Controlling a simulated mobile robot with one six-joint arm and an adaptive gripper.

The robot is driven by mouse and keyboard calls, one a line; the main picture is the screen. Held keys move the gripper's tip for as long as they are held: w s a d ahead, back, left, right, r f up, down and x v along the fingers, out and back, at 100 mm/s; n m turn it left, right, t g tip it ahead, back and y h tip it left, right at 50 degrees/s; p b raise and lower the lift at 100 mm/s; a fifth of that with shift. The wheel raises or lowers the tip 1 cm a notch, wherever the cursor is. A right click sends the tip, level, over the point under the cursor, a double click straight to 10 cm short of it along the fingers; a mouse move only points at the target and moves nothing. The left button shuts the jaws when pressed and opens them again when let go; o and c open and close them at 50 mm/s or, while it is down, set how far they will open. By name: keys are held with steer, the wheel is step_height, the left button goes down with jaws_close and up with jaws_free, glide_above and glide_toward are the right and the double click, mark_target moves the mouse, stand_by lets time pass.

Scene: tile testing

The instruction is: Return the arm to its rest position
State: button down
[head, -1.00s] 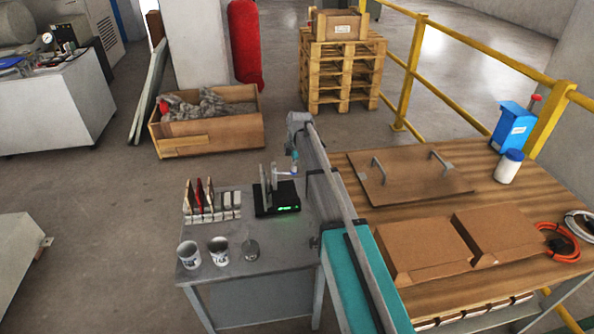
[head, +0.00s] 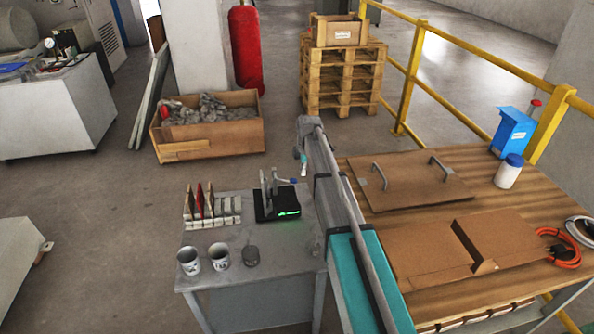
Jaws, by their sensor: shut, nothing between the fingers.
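My arm reaches from the bottom of the head view up past the right side of the grey table (head: 225,243). My gripper (head: 303,172) is small, at the far end of the arm beyond the table's back right corner. It points down, is shut and holds nothing. It is apart from the black device (head: 277,212) with a green display and upright grey plates. My arm hides part of the table's right edge.
A rack (head: 213,222) with red and brown tiles and several pale slots, and three cups (head: 219,255), stand on the grey table. The wooden table (head: 402,218) at right bears a handled board (head: 420,185), cardboard boxes (head: 498,240) and a white bottle (head: 508,172). Yellow railing (head: 409,80) stands behind.

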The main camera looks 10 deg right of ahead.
steer(key=s+a+m+h, duration=0.1)
steer(key=s+m, duration=1.8)
steer(key=s, duration=1.3)
step_height(320, 180, up, 16)
steer(key=p, duration=1.6)
steer(key=shift+w+r, duration=0.15)
steer(key=shift+w, duration=0.15)
